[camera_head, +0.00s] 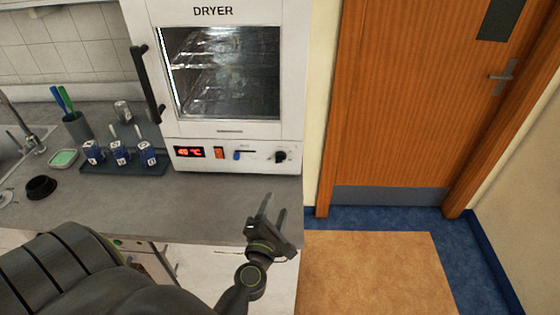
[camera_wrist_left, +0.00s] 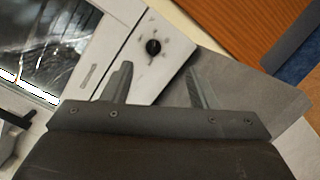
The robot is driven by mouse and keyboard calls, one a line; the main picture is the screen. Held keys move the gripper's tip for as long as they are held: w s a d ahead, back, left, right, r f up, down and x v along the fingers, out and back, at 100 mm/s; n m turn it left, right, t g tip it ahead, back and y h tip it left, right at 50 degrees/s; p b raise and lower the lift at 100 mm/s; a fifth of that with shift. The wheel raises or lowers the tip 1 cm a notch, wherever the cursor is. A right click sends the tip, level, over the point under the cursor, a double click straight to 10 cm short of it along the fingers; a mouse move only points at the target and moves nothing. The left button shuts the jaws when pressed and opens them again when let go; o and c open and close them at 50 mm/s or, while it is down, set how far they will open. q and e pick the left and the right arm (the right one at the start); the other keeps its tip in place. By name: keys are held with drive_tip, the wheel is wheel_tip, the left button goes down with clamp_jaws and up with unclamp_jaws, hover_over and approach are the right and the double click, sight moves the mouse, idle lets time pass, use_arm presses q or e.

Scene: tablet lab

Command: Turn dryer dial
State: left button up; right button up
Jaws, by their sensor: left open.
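The white dryer (camera_head: 228,128) stands on the counter, its glass door shut. Its black round dial (camera_head: 281,157) is at the right end of the front panel. The dial also shows in the left wrist view (camera_wrist_left: 153,47), above and between the fingertips. My left gripper (camera_head: 274,211) is open and empty, below and in front of the dial and apart from it. In the left wrist view, its two fingers (camera_wrist_left: 157,82) are spread, with the counter and panel behind them. My right gripper is in neither view.
A dark tray (camera_head: 122,168) with several blue-labelled jars, a pen cup (camera_head: 77,127) and a black bowl (camera_head: 41,187) are left. The counter before the dryer is clear.

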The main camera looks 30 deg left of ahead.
use_arm(q)
drive_tip(key=a+n+g+y, duration=0.1)
drive_tip(key=n+y, duration=0.1)
drive_tip(key=n, duration=0.1)
drive_tip(key=p, duration=0.2)
approach(280, 161)
drive_tip(key=x, duration=0.9)
drive_tip(key=shift+c, duration=0.4)
